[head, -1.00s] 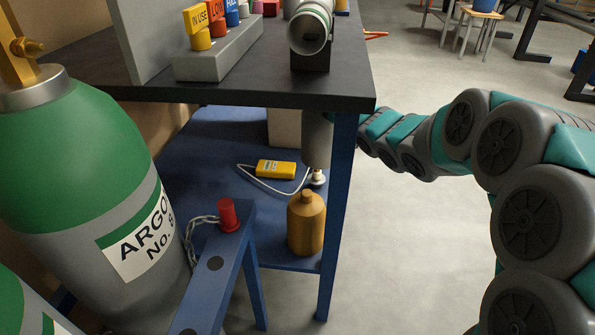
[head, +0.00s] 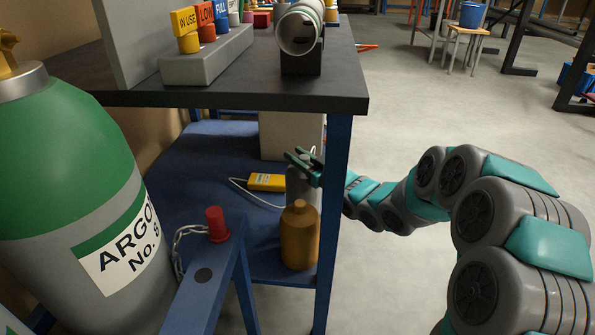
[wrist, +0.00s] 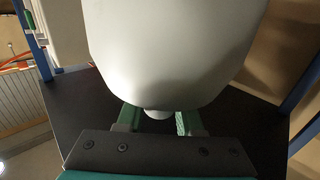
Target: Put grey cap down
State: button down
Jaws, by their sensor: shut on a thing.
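The grey cap (wrist: 175,55) fills the upper middle of the wrist view as a large, pale, rounded body with a small knob at its end. My gripper (wrist: 160,118) is shut on that knob, one green finger on each side. In the head view my gripper (head: 303,165) is beside the table's front right leg, above the blue lower shelf (head: 200,165). A grey body (head: 301,190) shows just below the fingers, partly hidden by the brown bottle. I cannot tell whether it touches the shelf.
The brown bottle (head: 299,238) stands close in front on the shelf. A yellow device (head: 267,182) with a white cable lies to the left, and a pale box (head: 285,130) stands behind. The blue table leg (head: 333,220) is tight on the right; the black tabletop (head: 230,97) is overhead.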

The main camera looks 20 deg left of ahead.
jog(key=shift+f, duration=2.2)
jog(key=c, duration=0.6)
grip_release()
jog(key=shift+o, duration=0.2)
jog(key=shift+d, duration=0.1)
jog(key=v, duration=1.1)
jog(key=shift+s+d, duration=0.3)
jog(key=shift+s, duration=0.05)
